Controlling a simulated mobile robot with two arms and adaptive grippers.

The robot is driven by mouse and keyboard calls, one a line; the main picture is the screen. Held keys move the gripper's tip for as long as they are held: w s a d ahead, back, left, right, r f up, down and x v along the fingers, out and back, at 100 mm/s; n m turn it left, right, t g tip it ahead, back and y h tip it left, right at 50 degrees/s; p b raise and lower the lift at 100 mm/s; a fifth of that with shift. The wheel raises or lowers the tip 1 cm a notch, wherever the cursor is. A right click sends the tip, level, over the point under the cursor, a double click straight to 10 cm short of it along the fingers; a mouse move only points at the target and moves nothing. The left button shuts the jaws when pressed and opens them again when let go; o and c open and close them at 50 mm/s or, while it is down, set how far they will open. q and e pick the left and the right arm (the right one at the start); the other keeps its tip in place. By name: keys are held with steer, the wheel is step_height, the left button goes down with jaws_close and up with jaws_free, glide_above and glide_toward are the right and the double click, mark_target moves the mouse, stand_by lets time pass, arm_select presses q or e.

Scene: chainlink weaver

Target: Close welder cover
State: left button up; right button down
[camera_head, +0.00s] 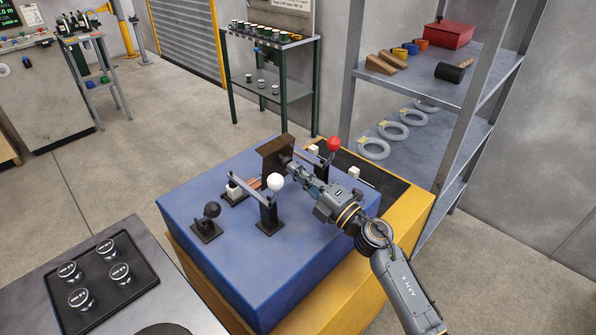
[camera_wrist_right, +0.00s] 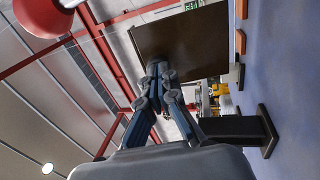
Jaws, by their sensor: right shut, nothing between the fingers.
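The welder (camera_head: 225,255) is a blue box-shaped machine on a yellow base. Its cover looks to be the dark brown upright panel (camera_head: 273,158) on its top, which also fills the upper middle of the right wrist view (camera_wrist_right: 195,40). My right gripper (camera_head: 290,160) reaches in from the right, shut and empty, its tips at the panel's right side. In the right wrist view the fingertips (camera_wrist_right: 160,72) are together just in front of the panel; I cannot tell if they touch it. My left gripper is not in view.
A white-knobbed lever (camera_head: 275,182), a black-knobbed lever (camera_head: 211,210) and a red-knobbed lever (camera_head: 333,144) stand on the machine around my right arm. A dark tray of round tins (camera_head: 145,272) lies front left. A grey shelf (camera_head: 480,85) stands at right.

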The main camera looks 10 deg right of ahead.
mark_target(288, 158)
steer(key=shift+w+a+r+p, duration=0.35)
steer(key=shift+w+r+p, duration=0.2)
steer(key=shift+r+p, duration=0.15)
steer(key=shift+w+a+r, duration=0.35)
steer(key=shift+w+r, duration=0.05)
steer(key=shift+w, duration=0.1)
steer(key=shift+p+x, duration=0.4)
steer(key=shift+x, duration=1.7)
steer(key=shift+r, duration=0.1)
